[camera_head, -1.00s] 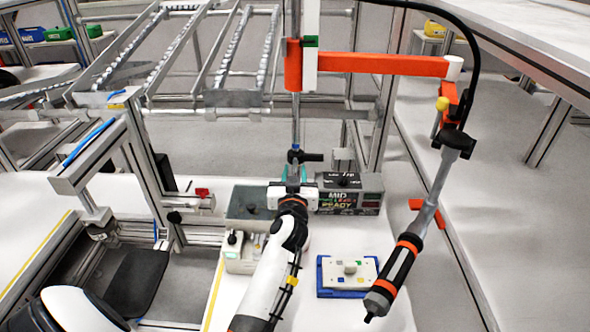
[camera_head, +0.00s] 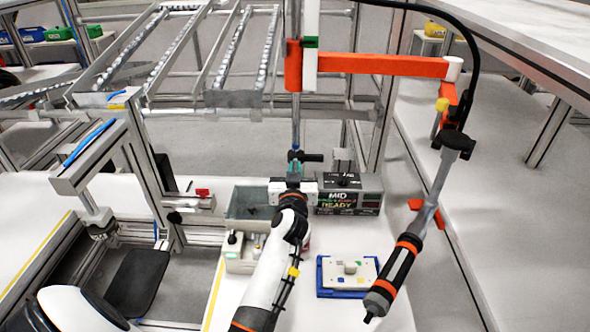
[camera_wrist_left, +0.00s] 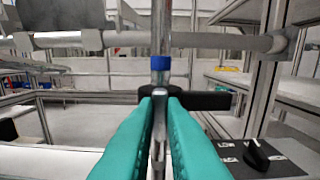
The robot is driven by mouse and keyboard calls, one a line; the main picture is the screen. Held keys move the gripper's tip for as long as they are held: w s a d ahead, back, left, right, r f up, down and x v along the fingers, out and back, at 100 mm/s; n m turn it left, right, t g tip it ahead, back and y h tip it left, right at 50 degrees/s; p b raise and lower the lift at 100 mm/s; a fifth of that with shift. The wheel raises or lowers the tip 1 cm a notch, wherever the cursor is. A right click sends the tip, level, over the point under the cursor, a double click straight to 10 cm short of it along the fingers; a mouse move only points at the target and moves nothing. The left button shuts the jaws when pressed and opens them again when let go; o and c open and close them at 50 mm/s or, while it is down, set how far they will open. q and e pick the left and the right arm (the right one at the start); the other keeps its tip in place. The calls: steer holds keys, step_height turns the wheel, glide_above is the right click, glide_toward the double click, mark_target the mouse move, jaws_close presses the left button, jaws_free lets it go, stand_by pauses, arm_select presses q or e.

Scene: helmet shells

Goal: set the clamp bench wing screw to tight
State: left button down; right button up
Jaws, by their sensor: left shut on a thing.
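A black clamp (camera_head: 312,157) sits on the upright metal pole behind the white bench; it also shows in the wrist view (camera_wrist_left: 208,101). My left gripper (camera_head: 294,169) reaches to the front of this clamp. In the wrist view its teal fingers (camera_wrist_left: 158,130) are shut on a slim grey metal wing, which I take for the wing screw (camera_wrist_left: 158,112). The wing stands upright between the fingertips. The fingers hide its sides, and the exact angle of the screw is hard to read. My right gripper is not in view.
A control box (camera_head: 348,198) marked "READY" stands close right of my gripper, with a black knob (camera_wrist_left: 257,153) on top. A pale plate on a blue tray (camera_head: 322,282) lies nearer. A hand tool (camera_head: 399,268) hangs at the right from an orange arm (camera_head: 385,64).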

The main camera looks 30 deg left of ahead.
arm_select(q)
steer(key=n+p, duration=0.1)
steer(key=p, duration=0.1)
steer(key=n+p, duration=0.2)
steer(key=shift+r+n, duration=0.25)
steer(key=shift+n, duration=0.05)
steer(key=n+p, duration=0.1)
steer(key=n, duration=0.3)
steer(key=n+p, duration=0.2)
steer(key=n, duration=0.3)
steer(key=n+p, duration=0.2)
steer(key=n, duration=0.3)
steer(key=shift+s+a+f, duration=0.1)
steer(key=shift+a+f, duration=0.1)
steer(key=shift+f, duration=0.2)
steer(key=c, duration=1.5)
jaws_free()
steer(key=shift+d+f, duration=0.1)
